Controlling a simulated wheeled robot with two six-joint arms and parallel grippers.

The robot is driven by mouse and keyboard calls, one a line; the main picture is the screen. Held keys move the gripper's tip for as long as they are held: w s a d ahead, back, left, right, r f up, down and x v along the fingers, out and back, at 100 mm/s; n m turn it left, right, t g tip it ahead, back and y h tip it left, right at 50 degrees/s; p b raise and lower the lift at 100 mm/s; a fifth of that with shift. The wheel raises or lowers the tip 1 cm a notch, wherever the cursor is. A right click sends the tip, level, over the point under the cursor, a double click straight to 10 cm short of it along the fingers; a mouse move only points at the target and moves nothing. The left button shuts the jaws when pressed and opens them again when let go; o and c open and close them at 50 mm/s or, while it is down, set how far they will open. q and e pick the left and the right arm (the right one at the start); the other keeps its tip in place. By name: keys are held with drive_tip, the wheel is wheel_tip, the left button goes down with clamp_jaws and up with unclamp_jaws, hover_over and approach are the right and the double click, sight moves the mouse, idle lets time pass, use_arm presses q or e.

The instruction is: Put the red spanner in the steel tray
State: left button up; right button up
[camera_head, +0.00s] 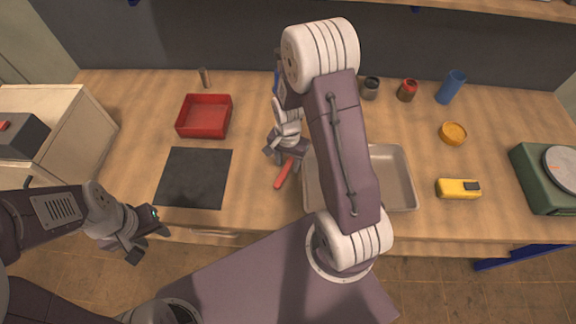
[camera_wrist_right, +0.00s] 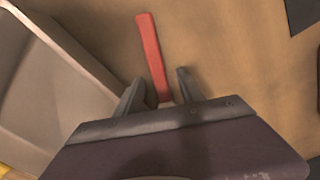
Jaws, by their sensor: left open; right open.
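The red spanner (camera_head: 284,174) lies on the wooden bench, just left of the steel tray (camera_head: 401,175). In the right wrist view the spanner (camera_wrist_right: 152,55) runs down between the two fingers, and its lower end is hidden by my gripper. My right gripper (camera_head: 288,157) is open, with a finger on each side of the spanner (camera_wrist_right: 158,90); I cannot tell whether they touch it. The steel tray (camera_wrist_right: 62,70) is at the left in the wrist view, and my right arm covers part of it in the head view. My left gripper (camera_head: 146,250) is open and empty in front of the bench edge.
A red bin (camera_head: 204,116) and a black mat (camera_head: 195,178) lie left of the spanner. A yellow meter (camera_head: 458,188), a yellow round tin (camera_head: 453,133), a blue cylinder (camera_head: 451,87) and a green scale (camera_head: 550,180) are to the right. Small jars (camera_head: 407,91) stand behind the tray.

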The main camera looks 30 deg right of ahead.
sight(287, 165)
clamp_jaws()
drive_tip(key=shift+r, duration=0.1)
drive_tip(key=shift+w+a+r, duration=0.1)
drive_tip(key=shift+a+r, duration=0.05)
drive_tip(key=shift+r, duration=0.1)
wheel_tip(287, 165, up, 7)
drive_tip(key=shift+f+p, duration=0.1)
drive_tip(key=shift+p, duration=0.3)
drive_tip(key=w+a, duration=0.5)
drive_tip(key=a, duration=0.3)
drive_tip(key=w+a+b, duration=0.1)
drive_tip(key=w+a, duration=0.4)
drive_tip(key=a, duration=0.4)
drive_tip(key=shift+f, duration=0.2)
